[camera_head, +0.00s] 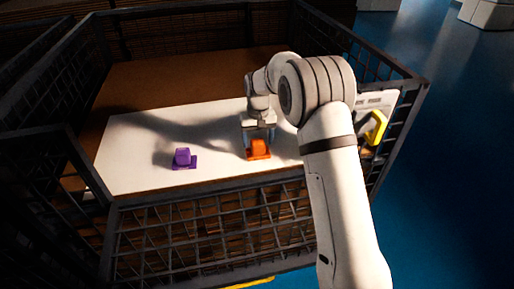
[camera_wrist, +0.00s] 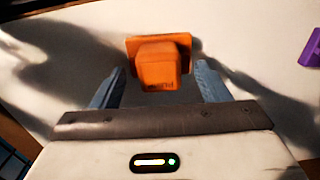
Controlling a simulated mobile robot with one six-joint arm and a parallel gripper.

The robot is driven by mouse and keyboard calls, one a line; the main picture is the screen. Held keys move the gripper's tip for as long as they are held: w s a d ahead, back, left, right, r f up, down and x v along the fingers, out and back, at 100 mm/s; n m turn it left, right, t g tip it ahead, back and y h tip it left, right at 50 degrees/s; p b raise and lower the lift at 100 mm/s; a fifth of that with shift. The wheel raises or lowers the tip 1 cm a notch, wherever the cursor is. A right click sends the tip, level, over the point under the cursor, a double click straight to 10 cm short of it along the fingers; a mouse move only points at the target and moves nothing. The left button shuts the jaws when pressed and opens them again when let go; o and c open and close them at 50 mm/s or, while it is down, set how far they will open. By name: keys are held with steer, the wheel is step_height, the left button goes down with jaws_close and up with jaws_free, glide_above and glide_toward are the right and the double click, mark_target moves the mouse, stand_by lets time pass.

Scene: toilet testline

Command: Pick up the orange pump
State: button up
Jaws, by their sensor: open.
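The orange pump (camera_head: 259,147) sits on a white sheet inside a dark mesh crate. In the wrist view the orange pump (camera_wrist: 158,64) is a block on a flat square base, with dark lettering on its near face. My gripper (camera_wrist: 160,84) is open, with one blue-grey finger on each side of the near part of the pump. Gaps show between the fingers and the pump, so it is not held. In the head view my gripper (camera_head: 258,130) is just above and behind the pump.
A purple pump-like block (camera_head: 183,158) stands on the white sheet (camera_head: 125,150) to the left, and its edge shows in the wrist view (camera_wrist: 312,48). The mesh crate (camera_head: 210,225) has walls around the sheet. A yellow handle (camera_head: 376,128) is at the right wall.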

steer(key=shift+f, duration=0.9)
steer(key=shift+c, duration=0.2)
steer(key=c, duration=1.3)
steer(key=shift+r, duration=0.1)
